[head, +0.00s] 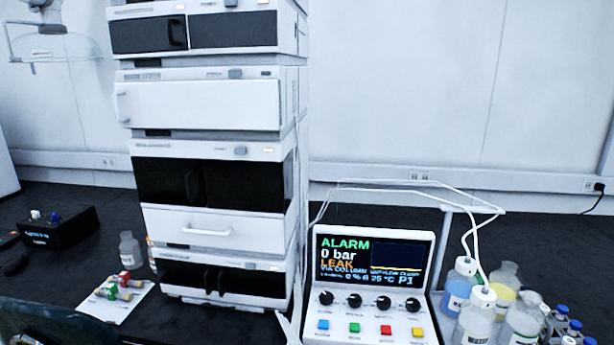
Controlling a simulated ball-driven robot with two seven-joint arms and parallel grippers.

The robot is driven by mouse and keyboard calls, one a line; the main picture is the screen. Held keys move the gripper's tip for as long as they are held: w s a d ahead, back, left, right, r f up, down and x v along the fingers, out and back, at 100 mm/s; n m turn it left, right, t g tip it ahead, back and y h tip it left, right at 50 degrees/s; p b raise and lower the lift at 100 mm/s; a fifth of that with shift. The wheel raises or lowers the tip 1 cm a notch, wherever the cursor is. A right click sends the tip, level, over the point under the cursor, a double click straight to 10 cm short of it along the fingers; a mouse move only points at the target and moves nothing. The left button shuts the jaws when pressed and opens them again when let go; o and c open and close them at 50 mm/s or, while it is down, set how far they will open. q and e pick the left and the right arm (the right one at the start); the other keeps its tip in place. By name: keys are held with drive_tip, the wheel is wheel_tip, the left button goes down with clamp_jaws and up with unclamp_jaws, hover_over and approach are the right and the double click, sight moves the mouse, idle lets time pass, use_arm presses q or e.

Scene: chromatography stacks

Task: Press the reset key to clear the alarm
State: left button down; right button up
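The control box (370,285) stands on the dark bench right of the instrument stack. Its screen (368,262) reads ALARM in green, 0 bar in white and LEAK in orange, with a small dark plot at the right. Below several black knobs is a row of keys: blue (323,324), green (354,328), red (386,330) and yellow (417,332). Their labels are too small to read, so I cannot tell which is the reset key. I see neither gripper clearly in the head view.
A tall instrument stack (210,222) stands left of the control box. Thin white tubing (400,188) runs above the box towards several bottles (458,285) close on its right. A white card with fittings (118,300) lies left. A pale narrow shape beside the box is unclear.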

clamp_jaws()
drive_tip(key=shift+d, duration=0.1)
idle(1.3)
